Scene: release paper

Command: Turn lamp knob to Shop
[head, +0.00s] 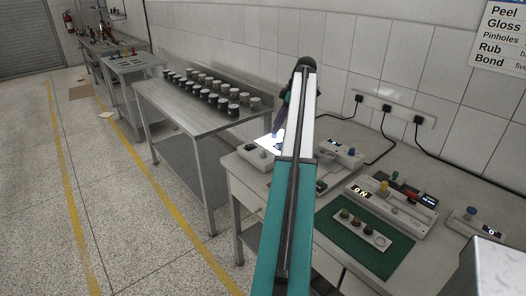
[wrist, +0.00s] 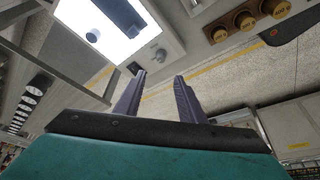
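A lamp box with a bright white lit panel (head: 268,143) stands on the near bench, partly hidden behind my arm. I cannot read any setting or "Shop" mark by that knob. My gripper (head: 278,134) is above the lamp box in the head view. In the wrist view its two purple fingers (wrist: 160,85) are apart with nothing between them. They are below the knob in the picture and do not visibly touch it.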

